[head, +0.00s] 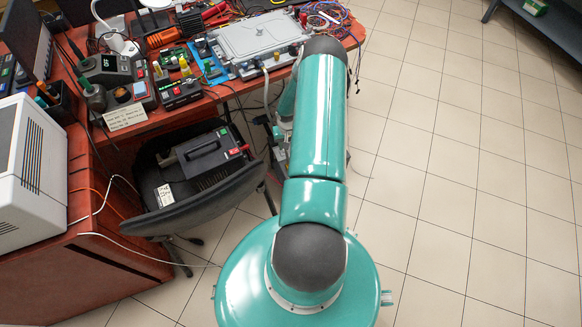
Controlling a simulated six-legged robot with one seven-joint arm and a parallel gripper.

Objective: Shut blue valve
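I cannot make out a blue valve for certain. A blue board or block (205,60) with small fittings lies on the red-brown workbench (85,185), left of a silver metal plate (258,40). Small brass-coloured fittings (277,57) sit at the plate's front edge, and a pale hose (266,88) hangs down from there. My teal arm reaches up to the right end of the bench and folds down behind its own upper link. My gripper is hidden behind the arm, so its fingers do not show.
A black chair (205,205) holding a dark instrument box (205,158) stands before the bench. Instruments (180,92), a soldering stand and a note (124,117) crowd the bench's left part. Loose coloured wires (325,17) lie at its right end. Tiled floor (460,180) is clear to the right.

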